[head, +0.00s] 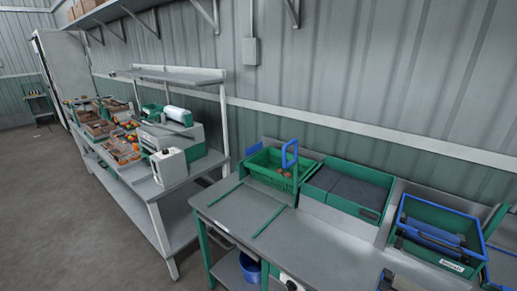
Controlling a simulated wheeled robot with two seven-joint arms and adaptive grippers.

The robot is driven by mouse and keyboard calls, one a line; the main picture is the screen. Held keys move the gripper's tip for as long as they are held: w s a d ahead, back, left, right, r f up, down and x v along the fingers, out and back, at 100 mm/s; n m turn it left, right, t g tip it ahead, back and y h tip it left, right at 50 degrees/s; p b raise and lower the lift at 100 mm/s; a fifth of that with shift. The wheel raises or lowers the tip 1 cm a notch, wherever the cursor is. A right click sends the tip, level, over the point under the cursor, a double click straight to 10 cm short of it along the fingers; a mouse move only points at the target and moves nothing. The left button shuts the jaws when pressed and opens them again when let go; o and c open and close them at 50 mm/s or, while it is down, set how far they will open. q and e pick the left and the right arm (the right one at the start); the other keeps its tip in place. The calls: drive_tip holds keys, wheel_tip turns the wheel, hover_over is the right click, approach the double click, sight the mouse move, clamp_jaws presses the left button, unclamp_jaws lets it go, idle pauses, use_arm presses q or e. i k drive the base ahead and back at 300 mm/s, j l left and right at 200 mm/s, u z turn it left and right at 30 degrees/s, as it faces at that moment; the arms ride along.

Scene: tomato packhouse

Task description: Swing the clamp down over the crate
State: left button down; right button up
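A green crate (262,168) sits at the back of the near workbench, with a few reddish tomatoes (284,173) visible inside. A smaller blue piece (253,149) shows at the crate's back left. Neither of my grippers can be made out in the head view.
Two green rails (270,221) lie on the grey bench (240,212) before the crate. A dark-topped green box (352,188) stands to its right, then a blue-rimmed green bin (440,228) with a label. A second bench (140,172) holds produce trays and a white machine.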

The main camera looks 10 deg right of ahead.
sight(253, 149)
drive_tip(key=i+j+z, duration=0.45)
drive_tip(key=j, duration=0.35)
drive_tip(key=i+j+z, duration=0.45)
drive_tip(key=j, duration=0.5)
drive_tip(key=i+j+z, duration=0.15)
drive_tip(key=j+z, duration=0.3)
drive_tip(key=j, duration=0.55)
drive_tip(key=j+z, duration=0.45)
drive_tip(key=j, duration=0.6)
drive_tip(key=k+j+z, duration=0.1)
drive_tip(key=j+z, duration=0.35)
drive_tip(key=j, duration=0.65)
